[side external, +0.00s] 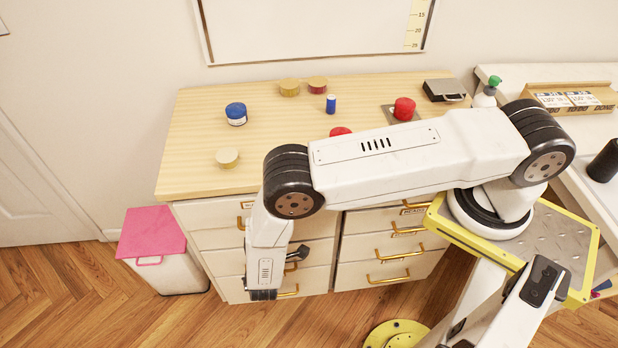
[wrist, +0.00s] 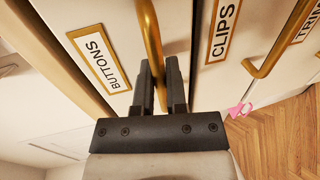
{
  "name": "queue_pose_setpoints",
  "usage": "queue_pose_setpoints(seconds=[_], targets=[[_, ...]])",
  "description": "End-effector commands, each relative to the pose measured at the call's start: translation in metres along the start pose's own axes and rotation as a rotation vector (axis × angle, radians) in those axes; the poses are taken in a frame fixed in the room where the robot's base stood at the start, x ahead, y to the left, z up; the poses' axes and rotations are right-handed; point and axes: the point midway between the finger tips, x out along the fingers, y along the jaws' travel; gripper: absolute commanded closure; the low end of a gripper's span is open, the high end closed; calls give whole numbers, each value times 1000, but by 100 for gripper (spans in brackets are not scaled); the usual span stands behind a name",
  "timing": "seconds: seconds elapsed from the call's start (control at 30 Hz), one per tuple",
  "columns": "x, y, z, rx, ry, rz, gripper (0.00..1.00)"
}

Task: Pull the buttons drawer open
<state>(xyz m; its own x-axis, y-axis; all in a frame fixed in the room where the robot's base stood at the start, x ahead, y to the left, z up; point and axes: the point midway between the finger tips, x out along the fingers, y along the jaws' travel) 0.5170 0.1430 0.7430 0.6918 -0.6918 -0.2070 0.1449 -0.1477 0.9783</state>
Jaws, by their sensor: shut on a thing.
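The buttons drawer is a cream front with a gold-framed BUTTONS label (wrist: 99,60) and a gold bar handle (wrist: 150,32) in the wrist view. It lies directly below the worktop edge. My gripper (wrist: 159,68) is shut on this handle, with one dark finger on each side of it. In the side external view my gripper (side external: 298,256) hangs in front of the left drawer stack, and my arm hides much of the drawer front. I cannot tell whether the drawer stands out from the cabinet.
The CLIPS drawer label (wrist: 223,30) is just below, with its own handle (wrist: 280,42). A second drawer stack with handles (side external: 395,279) stands to the right. A white bin with a pink lid (side external: 150,234) is left of the cabinet. Jars stand on the worktop (side external: 190,150). The floor in front is wood.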

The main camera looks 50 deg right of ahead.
Motion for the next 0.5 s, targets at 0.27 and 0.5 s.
queue_pose_setpoints(seconds=[0.27,0.5], targets=[[-44,-9,-2,1,7,0,100],[-84,-17,-2,3,7,1,100]])
